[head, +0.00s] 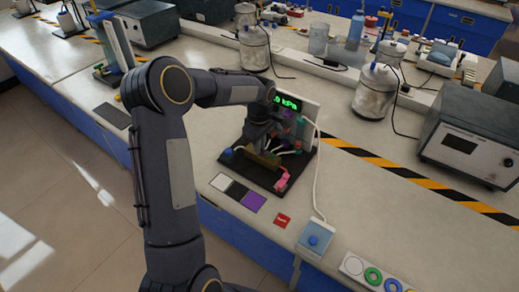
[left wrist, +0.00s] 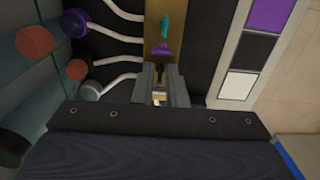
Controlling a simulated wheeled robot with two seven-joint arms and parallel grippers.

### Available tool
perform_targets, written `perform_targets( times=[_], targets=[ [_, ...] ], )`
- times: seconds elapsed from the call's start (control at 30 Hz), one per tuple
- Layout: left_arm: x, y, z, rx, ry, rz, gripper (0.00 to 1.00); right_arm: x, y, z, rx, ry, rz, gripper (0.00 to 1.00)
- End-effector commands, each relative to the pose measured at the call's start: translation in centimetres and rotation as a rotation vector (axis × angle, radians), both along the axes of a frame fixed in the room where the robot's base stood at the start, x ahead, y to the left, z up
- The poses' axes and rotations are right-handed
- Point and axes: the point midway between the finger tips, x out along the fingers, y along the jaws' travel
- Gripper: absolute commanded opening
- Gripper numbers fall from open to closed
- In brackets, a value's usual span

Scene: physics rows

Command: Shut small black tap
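A dark board (head: 256,179) on the bench carries a brass manifold with coloured taps and a green-lit kPa display (head: 288,101). My left gripper (head: 258,146) reaches down over the manifold and hides part of it. In the left wrist view the brass manifold (left wrist: 178,30) carries a teal tap handle (left wrist: 165,27) and a purple tap handle (left wrist: 162,50). The left gripper's fingertips (left wrist: 160,78) stand a little apart beside the purple handle. A small dark thing, perhaps the black tap, shows between them; its handle position is unclear. My right gripper is in neither view.
White hoses (left wrist: 118,45) run to round knobs beside the manifold. A white, black and purple swatch card (head: 238,191) lies before the board. A blue-button box (head: 316,238) sits at the bench edge. Glass jars (head: 375,90) and a grey instrument (head: 470,140) stand right.

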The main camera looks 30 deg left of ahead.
Motion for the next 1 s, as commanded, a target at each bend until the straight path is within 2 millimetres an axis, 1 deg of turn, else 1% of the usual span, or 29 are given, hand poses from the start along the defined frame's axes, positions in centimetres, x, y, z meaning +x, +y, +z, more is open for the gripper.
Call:
perform_targets(
  times=[0.13,0.6,0.87,0.93,0.97,1.0],
  targets=[
    [-0.01,-0.01,-0.41,0.000,0.000,0.000,0.12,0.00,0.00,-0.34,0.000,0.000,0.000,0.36],
    [0.01,-0.03,0.32,0.001,0.000,-0.001,0.12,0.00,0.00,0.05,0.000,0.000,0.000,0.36],
    [0.00,0.00,0.33,0.001,0.000,0.000,0.12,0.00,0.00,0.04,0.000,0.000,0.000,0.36],
    [0.00,0.00,0.33,0.000,0.000,0.000,0.03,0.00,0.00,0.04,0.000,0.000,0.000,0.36],
    [0.00,0.00,0.33,0.000,0.000,0.000,0.00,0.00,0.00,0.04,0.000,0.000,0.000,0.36],
    [0.00,0.00,0.33,0.000,0.000,0.000,0.00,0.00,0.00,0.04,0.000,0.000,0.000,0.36]
  ],
)
